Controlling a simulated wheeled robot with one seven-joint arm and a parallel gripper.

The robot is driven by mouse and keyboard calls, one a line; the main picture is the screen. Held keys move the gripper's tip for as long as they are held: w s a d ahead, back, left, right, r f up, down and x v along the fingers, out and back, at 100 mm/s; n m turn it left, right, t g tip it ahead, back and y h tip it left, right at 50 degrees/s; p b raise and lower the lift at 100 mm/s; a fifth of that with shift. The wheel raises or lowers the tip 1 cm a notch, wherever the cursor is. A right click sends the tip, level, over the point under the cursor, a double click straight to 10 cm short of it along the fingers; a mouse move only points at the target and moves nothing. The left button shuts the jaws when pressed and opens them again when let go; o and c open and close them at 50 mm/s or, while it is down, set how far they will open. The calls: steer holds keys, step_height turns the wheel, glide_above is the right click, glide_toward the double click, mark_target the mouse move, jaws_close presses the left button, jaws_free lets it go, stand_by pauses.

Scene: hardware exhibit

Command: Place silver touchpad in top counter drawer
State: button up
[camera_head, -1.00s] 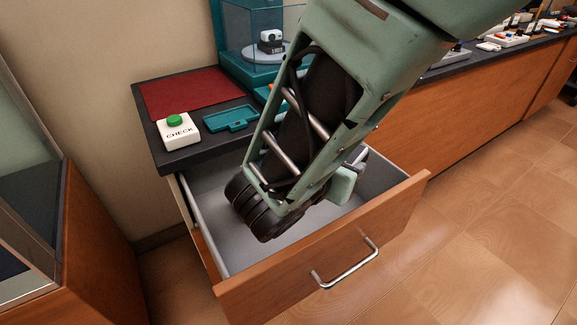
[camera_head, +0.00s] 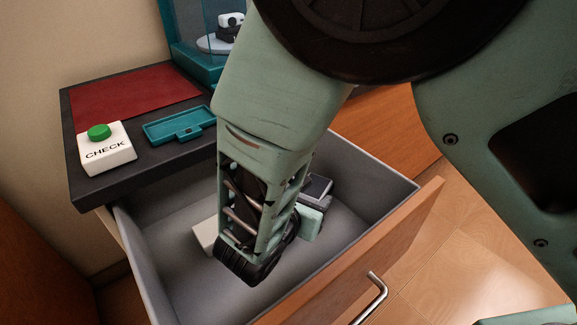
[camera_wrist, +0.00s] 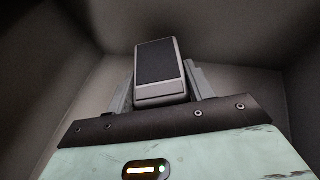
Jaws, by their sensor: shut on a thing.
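The silver touchpad (camera_wrist: 160,72), a small grey block with a dark top face, is held between the two fingers of my gripper (camera_wrist: 163,85) in the wrist view. In the head view the touchpad (camera_head: 317,187) shows just right of my wrist, inside the outline of the open top drawer (camera_head: 345,170). Grey drawer walls surround the touchpad in the wrist view. My arm covers the middle of the drawer, and I cannot tell whether the touchpad touches the drawer floor.
On the dark counter are a red mat (camera_head: 130,95), a white CHECK box with a green button (camera_head: 106,150) and a teal tray (camera_head: 160,133). A teal display case (camera_head: 185,45) stands behind. A pale block (camera_head: 205,235) shows left of my wrist; I cannot tell what it is.

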step_height(320, 180, down, 2)
steer(key=shift+f, duration=0.2)
steer(key=shift+w+f, duration=0.1)
steer(key=w+a+b, duration=0.1)
steer(key=w+a+f+b, duration=0.1)
steer(key=w, duration=0.1)
steer(key=shift+w+a, duration=0.1)
steer(key=shift+f, duration=0.2)
steer(key=o, duration=1)
